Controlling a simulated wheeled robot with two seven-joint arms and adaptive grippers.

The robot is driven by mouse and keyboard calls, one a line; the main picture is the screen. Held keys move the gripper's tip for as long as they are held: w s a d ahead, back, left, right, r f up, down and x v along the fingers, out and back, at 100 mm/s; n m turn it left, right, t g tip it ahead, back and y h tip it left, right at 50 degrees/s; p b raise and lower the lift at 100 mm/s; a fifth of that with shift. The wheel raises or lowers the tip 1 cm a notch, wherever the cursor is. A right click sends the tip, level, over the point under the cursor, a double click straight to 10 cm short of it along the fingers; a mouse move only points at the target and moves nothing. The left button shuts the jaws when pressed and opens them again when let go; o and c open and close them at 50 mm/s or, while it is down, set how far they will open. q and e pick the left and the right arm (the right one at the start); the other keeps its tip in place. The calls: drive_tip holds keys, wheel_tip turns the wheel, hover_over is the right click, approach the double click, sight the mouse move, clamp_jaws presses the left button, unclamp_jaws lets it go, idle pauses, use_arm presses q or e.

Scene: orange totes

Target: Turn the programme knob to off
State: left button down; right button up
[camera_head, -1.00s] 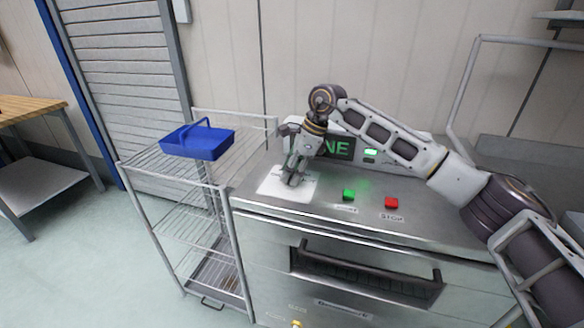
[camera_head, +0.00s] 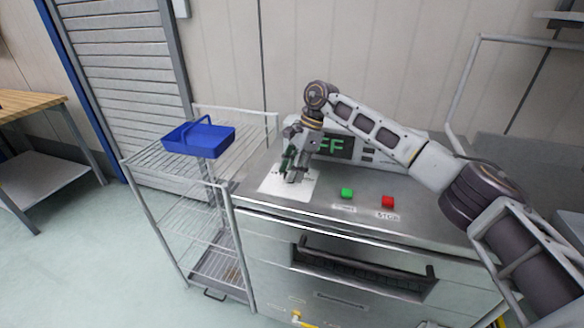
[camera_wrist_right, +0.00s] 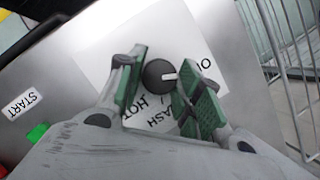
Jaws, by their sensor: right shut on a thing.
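The programme knob (camera_wrist_right: 158,75) is a dark round knob with a white pointer mark, on a white label plate (camera_wrist_right: 95,55) that carries partly hidden words such as HOT and WASH. In the wrist view the pointer faces right, toward lettering that starts with O. My right gripper (camera_wrist_right: 162,88) has its green-padded fingers on both sides of the knob, shut on it. In the head view the right gripper (camera_head: 294,172) stands over the plate and hides the knob. The display (camera_head: 335,147) behind it reads FF, its left part hidden. My left gripper is out of view.
A green START button (camera_head: 346,193) and a red STOP button (camera_head: 387,201) sit on the steel top right of the plate. A wire rack (camera_head: 142,168) with a blue basket (camera_head: 212,141) stands to the left. A dark handle (camera_head: 365,263) crosses the machine's front.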

drive_tip(key=shift+n, duration=0.3)
idle(0.4)
drive_tip(key=o, duration=1)
drive_tip(key=shift+r, duration=0.1)
drive_tip(key=v, duration=1.1)
drive_tip(key=shift+w+r, duration=0.15)
drive_tip(key=shift+r, duration=0.25)
drive_tip(key=shift+r, duration=0.1)
